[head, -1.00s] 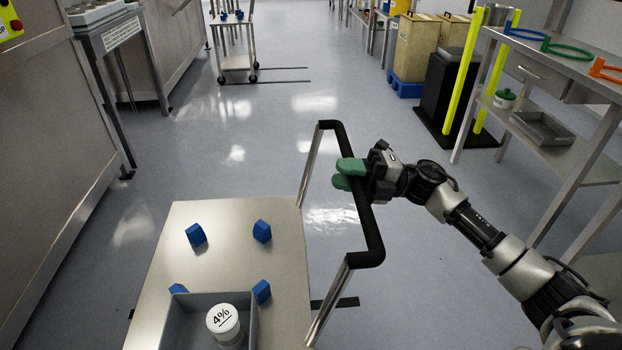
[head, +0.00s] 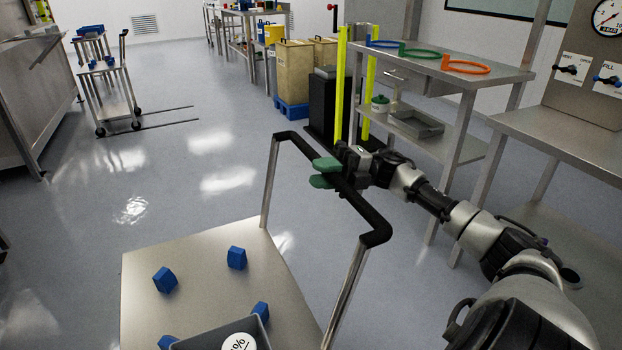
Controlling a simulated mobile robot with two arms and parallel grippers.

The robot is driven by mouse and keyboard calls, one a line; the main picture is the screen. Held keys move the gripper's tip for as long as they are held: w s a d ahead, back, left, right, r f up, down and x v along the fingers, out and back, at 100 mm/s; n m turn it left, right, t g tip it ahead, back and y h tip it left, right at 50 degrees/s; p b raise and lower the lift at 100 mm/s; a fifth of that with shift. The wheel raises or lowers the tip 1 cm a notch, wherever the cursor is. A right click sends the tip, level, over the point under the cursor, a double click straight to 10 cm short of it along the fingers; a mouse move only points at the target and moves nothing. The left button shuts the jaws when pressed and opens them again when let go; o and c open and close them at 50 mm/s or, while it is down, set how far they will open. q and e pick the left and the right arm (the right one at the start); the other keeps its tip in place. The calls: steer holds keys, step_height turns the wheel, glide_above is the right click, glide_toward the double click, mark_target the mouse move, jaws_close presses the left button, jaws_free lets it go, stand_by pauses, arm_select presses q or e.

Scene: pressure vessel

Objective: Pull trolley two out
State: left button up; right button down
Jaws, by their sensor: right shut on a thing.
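A steel trolley (head: 205,262) stands at the lower left, its flat top bearing several blue corner blocks (head: 236,258) and a grey bin (head: 205,341) with a white-lidded jar (head: 239,343) in it. The trolley's black push handle (head: 372,216) rises on bright posts at its right side. My right gripper (head: 322,174) has green fingertips and is shut on the handle bar near its far end. My left gripper is not in view. No number shows on the trolley, so I cannot tell from its look which one it is.
Another trolley (head: 105,72) stands at the far left by floor lines. At right are a steel bench with coloured rings (head: 466,67), yellow posts (head: 342,85), a black bin (head: 322,105) and a steel table (head: 560,130) with valves. The floor in the middle is clear.

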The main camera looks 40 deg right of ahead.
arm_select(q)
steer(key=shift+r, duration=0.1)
arm_select(e)
steer(key=shift+d+r, duration=0.1)
steer(key=shift+r, duration=0.05)
steer(key=c, duration=1.3)
jaws_free()
steer(key=o, duration=0.4)
steer(key=shift+w, duration=0.1)
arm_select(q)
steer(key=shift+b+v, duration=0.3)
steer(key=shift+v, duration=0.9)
arm_select(e)
steer(key=v, duration=1.1)
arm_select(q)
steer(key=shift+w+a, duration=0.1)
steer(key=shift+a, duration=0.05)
